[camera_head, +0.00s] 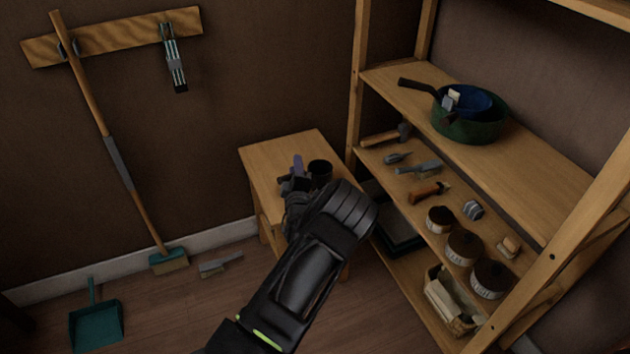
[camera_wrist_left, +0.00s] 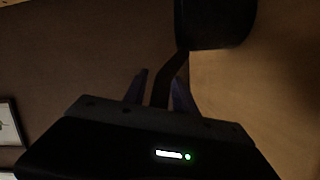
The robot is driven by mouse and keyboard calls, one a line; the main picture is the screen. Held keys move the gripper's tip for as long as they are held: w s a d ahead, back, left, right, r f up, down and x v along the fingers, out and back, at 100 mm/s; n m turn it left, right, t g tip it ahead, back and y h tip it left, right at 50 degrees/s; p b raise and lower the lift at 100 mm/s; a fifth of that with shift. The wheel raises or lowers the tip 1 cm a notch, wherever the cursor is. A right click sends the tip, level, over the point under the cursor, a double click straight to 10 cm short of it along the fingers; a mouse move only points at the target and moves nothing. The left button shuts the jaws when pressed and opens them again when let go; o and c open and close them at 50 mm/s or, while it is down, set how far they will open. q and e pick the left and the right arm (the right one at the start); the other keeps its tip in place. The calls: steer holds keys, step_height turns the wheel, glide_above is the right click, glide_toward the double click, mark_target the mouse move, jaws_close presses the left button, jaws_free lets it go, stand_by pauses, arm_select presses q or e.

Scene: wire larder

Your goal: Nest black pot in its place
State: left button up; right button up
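The black pot (camera_head: 320,168) sits on the small wooden table. It also shows at the top of the left wrist view (camera_wrist_left: 215,22), its dark handle (camera_wrist_left: 168,82) running down toward my left gripper. My left gripper (camera_head: 297,172) is over the table, just left of the pot. In the left wrist view its two fingers (camera_wrist_left: 160,88) stand apart on either side of the handle, with a visible gap on the left. On the upper shelf a blue pot (camera_head: 478,99) is nested in a larger green pot (camera_head: 470,128). My right gripper is not in view.
The wooden rack (camera_head: 540,185) stands right of the small table (camera_head: 262,160), its post close to the table. Its middle shelf holds tools and several jars (camera_head: 465,246). A broom (camera_head: 118,160) hangs at left, with a dustpan (camera_head: 96,326) below.

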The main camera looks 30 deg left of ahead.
arm_select(q)
jaws_close()
stand_by(1.1)
